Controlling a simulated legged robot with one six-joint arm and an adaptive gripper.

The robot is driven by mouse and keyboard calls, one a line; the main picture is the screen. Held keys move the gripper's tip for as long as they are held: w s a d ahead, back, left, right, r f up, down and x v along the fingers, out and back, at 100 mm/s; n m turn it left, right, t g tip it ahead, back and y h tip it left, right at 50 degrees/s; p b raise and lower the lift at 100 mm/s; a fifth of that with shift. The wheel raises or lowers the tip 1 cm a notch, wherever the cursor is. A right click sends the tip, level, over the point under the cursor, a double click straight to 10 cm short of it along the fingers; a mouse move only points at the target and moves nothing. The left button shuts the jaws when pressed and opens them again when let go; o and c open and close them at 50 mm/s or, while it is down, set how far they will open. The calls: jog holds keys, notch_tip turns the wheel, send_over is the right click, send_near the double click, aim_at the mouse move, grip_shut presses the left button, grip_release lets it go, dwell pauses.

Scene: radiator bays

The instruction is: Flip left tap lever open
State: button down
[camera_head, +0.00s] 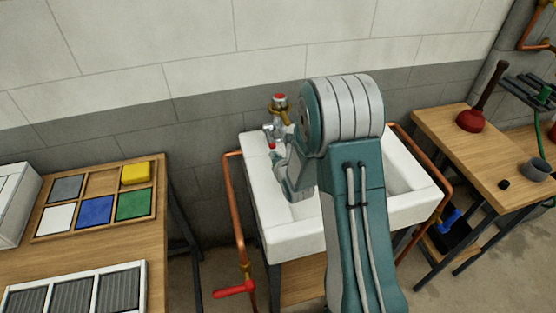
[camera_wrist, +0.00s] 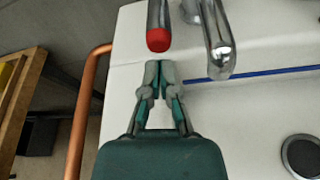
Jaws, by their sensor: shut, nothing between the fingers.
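The left tap (camera_head: 279,108) stands at the back left of the white sink (camera_head: 262,190), with a red cap on top. Its lever (camera_head: 269,136) is metal with a red end. In the wrist view the lever (camera_wrist: 158,32) comes down from the top edge, red tip towards me. The chrome spout (camera_wrist: 217,48) hangs just right of it. My gripper (camera_wrist: 159,66) is shut and empty, its fingertips just below the red tip in the picture; I cannot tell whether they touch it. In the head view my gripper (camera_head: 283,162) is partly hidden by my arm, which also covers the sink's middle.
A copper pipe (camera_head: 232,200) with a red valve handle (camera_head: 235,289) runs down the sink's left side. A wooden bench (camera_head: 153,240) with coloured tiles stands left. Another bench (camera_head: 440,128) with a plunger (camera_head: 478,110) stands right. A drain (camera_wrist: 301,156) shows in the basin.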

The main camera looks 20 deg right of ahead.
aim_at(270, 136)
jog(key=x, duration=0.4)
jog(key=shift+d, duration=0.15)
